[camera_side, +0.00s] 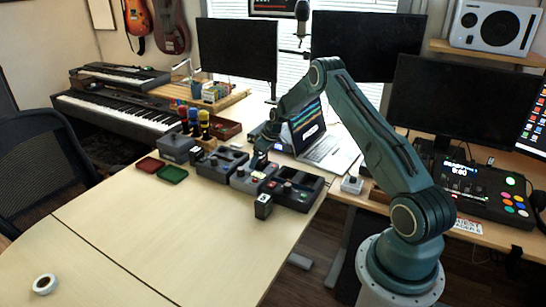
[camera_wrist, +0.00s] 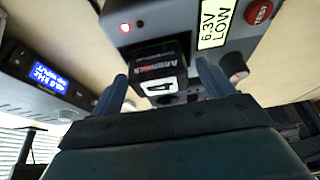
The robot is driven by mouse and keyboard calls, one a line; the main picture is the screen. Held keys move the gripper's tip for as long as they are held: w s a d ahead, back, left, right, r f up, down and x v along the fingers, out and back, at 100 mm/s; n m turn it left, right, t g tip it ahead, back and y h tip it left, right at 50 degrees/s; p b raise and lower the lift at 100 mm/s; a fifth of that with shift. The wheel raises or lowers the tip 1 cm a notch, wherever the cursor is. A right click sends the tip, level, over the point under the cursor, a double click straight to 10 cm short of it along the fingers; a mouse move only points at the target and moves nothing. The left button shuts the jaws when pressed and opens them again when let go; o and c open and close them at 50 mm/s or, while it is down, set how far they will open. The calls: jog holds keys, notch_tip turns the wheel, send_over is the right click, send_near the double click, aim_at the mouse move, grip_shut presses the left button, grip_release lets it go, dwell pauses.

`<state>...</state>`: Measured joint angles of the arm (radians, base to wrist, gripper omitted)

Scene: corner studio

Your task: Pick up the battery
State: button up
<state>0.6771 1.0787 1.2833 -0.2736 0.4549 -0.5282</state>
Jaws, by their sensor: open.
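A black battery (camera_wrist: 160,72) with a white label reading 4 sits at a grey tester (camera_wrist: 130,20) in the wrist view. The tester has a lit red light, a display reading 6.3V LOW and a red TEST button. My gripper (camera_wrist: 163,84) is open, with one blue finger on each side of the battery; I cannot tell whether they touch it. In the side view my gripper (camera_side: 261,158) is down at the middle tester (camera_side: 252,180), and the battery there is hard to make out. A second dark block (camera_side: 263,206) with a white label stands on the table in front.
More dark devices stand on both sides, one at the right (camera_side: 295,190). A red tray (camera_side: 150,164) and a green tray (camera_side: 172,175) lie to the left. A laptop (camera_side: 328,150) is behind my gripper. A tape roll (camera_side: 44,284) lies at front left. The front tabletop is mostly clear.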

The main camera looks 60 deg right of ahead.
jog(key=c, duration=1.4)
jog(key=shift+o, duration=0.2)
jog(key=shift+r, duration=0.2)
notch_tip(320, 180, up, 20)
jog(key=shift+f, duration=0.15)
